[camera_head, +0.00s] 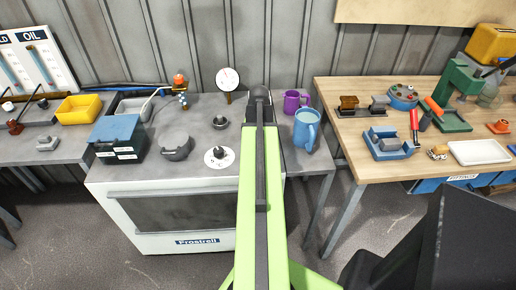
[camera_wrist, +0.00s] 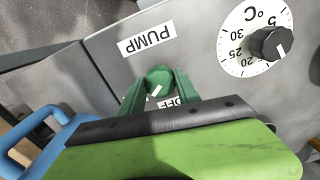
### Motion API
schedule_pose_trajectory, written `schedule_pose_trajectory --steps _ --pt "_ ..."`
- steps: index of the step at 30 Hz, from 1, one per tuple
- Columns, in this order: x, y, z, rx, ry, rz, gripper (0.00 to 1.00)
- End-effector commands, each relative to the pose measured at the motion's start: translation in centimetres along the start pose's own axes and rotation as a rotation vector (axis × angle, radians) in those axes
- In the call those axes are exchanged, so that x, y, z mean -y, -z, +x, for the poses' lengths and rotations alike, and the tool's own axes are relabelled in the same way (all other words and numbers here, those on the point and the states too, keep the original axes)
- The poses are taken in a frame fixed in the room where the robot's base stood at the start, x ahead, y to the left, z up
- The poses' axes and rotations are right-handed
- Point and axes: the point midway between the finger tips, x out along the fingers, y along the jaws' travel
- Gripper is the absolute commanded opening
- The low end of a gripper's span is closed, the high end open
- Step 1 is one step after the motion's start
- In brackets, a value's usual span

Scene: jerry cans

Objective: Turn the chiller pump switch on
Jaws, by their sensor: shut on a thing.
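The pump switch is a small round green knob (camera_wrist: 160,76) with a short white mark, in the wrist view. The mark slants toward the lower left of the picture. A white PUMP label (camera_wrist: 147,39) lies above the knob, and a partly hidden OFF label (camera_wrist: 180,100) lies just below it. My gripper (camera_wrist: 159,84) has its two green fingers on either side of the knob and is shut on it. In the head view my gripper (camera_head: 257,96) is over the back right of the grey-topped chiller (camera_head: 150,190); the switch is hidden there by my arm.
A black temperature knob on a white dial (camera_wrist: 268,44) is beside the switch; the dial (camera_head: 218,157) also shows in the head view. A grey pot (camera_head: 175,146) stands left.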

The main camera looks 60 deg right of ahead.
Motion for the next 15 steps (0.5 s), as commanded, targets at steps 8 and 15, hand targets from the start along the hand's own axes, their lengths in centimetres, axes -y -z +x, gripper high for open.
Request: schedule_pose_trajectory --steps 8,15 --pt "-0.20 0.25 -0.07 -0.007 -0.004 0.112 0.00" --pt "-0.23 0.28 -0.06 -0.008 -0.005 0.143 0.00"
